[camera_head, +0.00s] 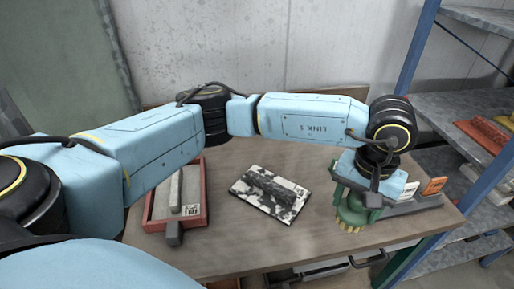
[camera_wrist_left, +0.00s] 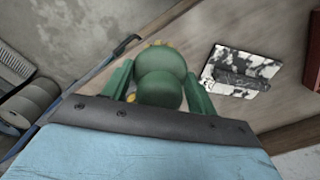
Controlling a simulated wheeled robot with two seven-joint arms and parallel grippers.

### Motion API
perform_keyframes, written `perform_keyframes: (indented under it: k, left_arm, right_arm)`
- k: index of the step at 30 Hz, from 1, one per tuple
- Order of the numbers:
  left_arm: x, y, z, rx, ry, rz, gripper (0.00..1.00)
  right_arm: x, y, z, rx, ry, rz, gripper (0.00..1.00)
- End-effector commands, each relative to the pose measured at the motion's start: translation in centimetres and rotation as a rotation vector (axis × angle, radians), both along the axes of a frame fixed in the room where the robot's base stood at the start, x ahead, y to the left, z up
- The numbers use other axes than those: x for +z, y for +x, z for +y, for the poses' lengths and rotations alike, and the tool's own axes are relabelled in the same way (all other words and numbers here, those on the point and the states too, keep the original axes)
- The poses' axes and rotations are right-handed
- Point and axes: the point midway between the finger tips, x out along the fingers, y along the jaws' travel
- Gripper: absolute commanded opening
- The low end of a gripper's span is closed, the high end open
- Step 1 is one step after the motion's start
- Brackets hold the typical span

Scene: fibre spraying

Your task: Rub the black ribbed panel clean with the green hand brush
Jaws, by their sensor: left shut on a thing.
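The black ribbed panel (camera_head: 262,187) lies flat in the middle of the table, patched with white and grey. In the left wrist view the panel (camera_wrist_left: 238,72) lies to the right of the gripper. My left gripper (camera_head: 356,196) is at the right part of the table, pointing down. Its green fingers are shut on the rounded handle of the green hand brush (camera_head: 351,216). In the left wrist view the brush (camera_wrist_left: 160,76) sits between the fingers (camera_wrist_left: 157,88), with yellowish tufts showing at its edge. The brush is apart from the panel. Whether it touches the table is unclear.
A red tray (camera_head: 205,196) holding a grey long-handled tool (camera_head: 175,205) stands left of the panel. A grey holder with orange tags (camera_head: 432,187) is beside the brush. A blue-posted shelf (camera_head: 460,135) stands at the right. Bare table (camera_head: 300,236) lies in front of the panel.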

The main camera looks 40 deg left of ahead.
Motion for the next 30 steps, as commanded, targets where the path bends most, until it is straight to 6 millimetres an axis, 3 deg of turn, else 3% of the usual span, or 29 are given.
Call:
perform_keyframes:
  k: [5,9,12,17,30]
  left_arm:
    - [-1.4,-0.2,7.0,0.269,0.003,0.006,0.34]
    - [-2.0,-0.9,12.5,0.472,0.004,0.004,0.34]
    - [-2.1,-1.4,15.2,0.569,0.003,0.002,0.34]
    - [-2.3,-1.7,16.8,0.627,0.001,0.001,0.34]
    - [-5.9,-1.7,16.7,0.628,0.001,0.002,0.34]
  right_arm:
    - [0.4,-0.3,0.0,0.000,0.000,0.004,0.81]
    - [0.6,-0.6,0.0,0.000,0.000,0.009,0.81]
    - [0.7,-0.8,0.0,0.001,-0.001,0.012,0.81]
    - [0.7,-0.8,-0.1,0.001,-0.002,0.012,0.81]
    - [-1.0,-0.5,-0.4,0.003,-0.005,0.008,0.81]
